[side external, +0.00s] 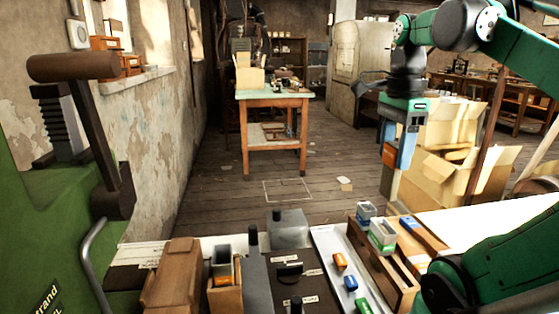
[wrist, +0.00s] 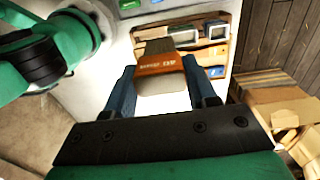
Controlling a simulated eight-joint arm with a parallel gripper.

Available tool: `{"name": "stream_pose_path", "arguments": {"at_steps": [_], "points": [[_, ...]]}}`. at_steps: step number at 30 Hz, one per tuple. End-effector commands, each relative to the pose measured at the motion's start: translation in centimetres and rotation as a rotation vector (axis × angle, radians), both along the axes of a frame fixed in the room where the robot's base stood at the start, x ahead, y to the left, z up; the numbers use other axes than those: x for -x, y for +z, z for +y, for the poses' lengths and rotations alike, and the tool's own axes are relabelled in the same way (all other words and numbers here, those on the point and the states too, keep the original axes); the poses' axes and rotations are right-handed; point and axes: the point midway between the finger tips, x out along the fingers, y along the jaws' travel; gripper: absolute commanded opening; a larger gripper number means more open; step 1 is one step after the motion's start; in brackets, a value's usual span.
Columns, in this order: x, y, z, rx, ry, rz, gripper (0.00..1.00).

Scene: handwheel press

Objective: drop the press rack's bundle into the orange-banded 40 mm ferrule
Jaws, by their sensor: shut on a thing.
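My gripper (side external: 391,158) is high at the right in the side view, above the bench. It is shut on an orange-banded ferrule (wrist: 162,64), whose band reads "40" in the wrist view. The ferrule sits between the two blue fingers; in the side view only a bit of orange (side external: 389,154) shows between them. Another grey open-topped piece with orange on it (side external: 222,268) stands in a tan holder at the bench front. The green press (side external: 50,220) with its brown-handled lever is at the left. I cannot make out the bundle.
A pale tray (side external: 326,240) holds small orange, blue and green blocks. A wooden rack (side external: 398,285) beside it holds blue- and green-banded ferrules. A brown block (side external: 172,275) and a grey block with a dark post (side external: 288,230) stand on the bench. Cardboard boxes (side external: 450,150) lie behind my gripper.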

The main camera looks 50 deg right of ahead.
Motion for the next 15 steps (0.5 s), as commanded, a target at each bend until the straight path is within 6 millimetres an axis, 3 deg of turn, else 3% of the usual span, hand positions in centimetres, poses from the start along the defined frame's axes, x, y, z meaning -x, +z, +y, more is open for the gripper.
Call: {"name": "stream_pose_path", "arguments": {"at_steps": [3,8,15], "points": [[-3.9,-0.2,1.2,0.000,0.017,0.000,0.00],[-8.8,-0.7,4.1,0.000,0.017,0.000,0.00],[-14.7,-2.0,11.1,0.000,0.016,0.000,0.00]]}}
